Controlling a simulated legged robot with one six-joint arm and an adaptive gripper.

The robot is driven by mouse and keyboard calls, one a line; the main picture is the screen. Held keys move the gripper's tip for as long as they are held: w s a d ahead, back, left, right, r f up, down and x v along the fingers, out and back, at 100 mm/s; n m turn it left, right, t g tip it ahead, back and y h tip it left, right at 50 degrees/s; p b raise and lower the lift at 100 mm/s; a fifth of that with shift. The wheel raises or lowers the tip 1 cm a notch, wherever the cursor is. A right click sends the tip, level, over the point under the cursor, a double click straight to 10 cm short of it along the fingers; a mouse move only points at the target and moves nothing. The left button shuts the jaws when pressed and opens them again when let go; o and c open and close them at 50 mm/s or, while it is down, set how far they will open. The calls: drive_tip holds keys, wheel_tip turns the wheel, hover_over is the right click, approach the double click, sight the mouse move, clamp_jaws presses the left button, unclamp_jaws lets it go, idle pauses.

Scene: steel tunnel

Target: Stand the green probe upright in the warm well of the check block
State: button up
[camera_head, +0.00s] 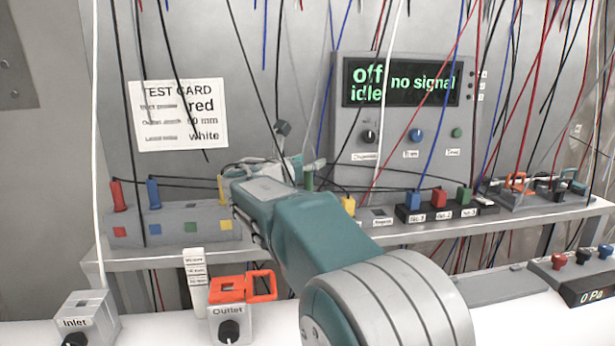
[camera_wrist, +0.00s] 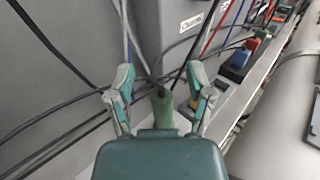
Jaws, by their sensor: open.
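The green probe (camera_wrist: 162,108) stands between the two fingers of my gripper (camera_wrist: 160,80) in the wrist view. The fingers are open, with a gap visible on each side of it. In the head view a small part of the green probe (camera_head: 308,181) shows just beyond my gripper (camera_head: 298,163); my arm hides its lower part. I cannot make out the check block or its warm well for certain.
A grey rack (camera_head: 180,225) with red, blue and yellow handles stands left on the shelf. A display box (camera_head: 345,150) reads "off idle" and "no signal". A black socket block (camera_head: 482,207) stands right. Many hanging cables cross the space; several run near my fingers.

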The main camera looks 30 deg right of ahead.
wheel_tip(320, 180, up, 6)
drive_tip(key=shift+r, duration=0.1)
idle(0.6)
drive_tip(key=s+a+f+m+g+y, duration=0.1)
drive_tip(key=s+a+f+m+y, duration=0.2)
drive_tip(key=s, duration=0.5)
drive_tip(key=s+a+f+m+g+y, duration=0.1)
drive_tip(key=s+a+f+m+y, duration=0.3)
drive_tip(key=s+f+m, duration=0.4)
drive_tip(key=s+a+f+m+g+y, duration=0.1)
drive_tip(key=s+a+f+m+y, duration=0.2)
drive_tip(key=s+f+m, duration=0.3)
drive_tip(key=shift+s+a+f+y, duration=0.15)
drive_tip(key=shift+s+f+y, duration=0.25)
drive_tip(key=shift+s+f, duration=0.55)
drive_tip(key=shift+s+a+f+y, duration=0.15)
drive_tip(key=shift+s+f+y, duration=0.25)
drive_tip(key=shift+s+f, duration=0.45)
drive_tip(key=s+a+f+m+y, duration=0.1)
drive_tip(key=s+a+f+m, duration=0.1)
drive_tip(key=s, duration=0.1)
drive_tip(key=s+a+f+m+y, duration=0.1)
drive_tip(key=s+a+f+m, duration=0.1)
drive_tip(key=f, duration=0.1)
drive_tip(key=s+a+f+m+y, duration=0.2)
drive_tip(key=s, duration=0.1)
drive_tip(key=shift+s+a+f+m, duration=0.2)
drive_tip(key=shift+s+f+m, duration=0.1)
drive_tip(key=shift+f+m, duration=0.1)
drive_tip(key=shift+r, duration=0.1)
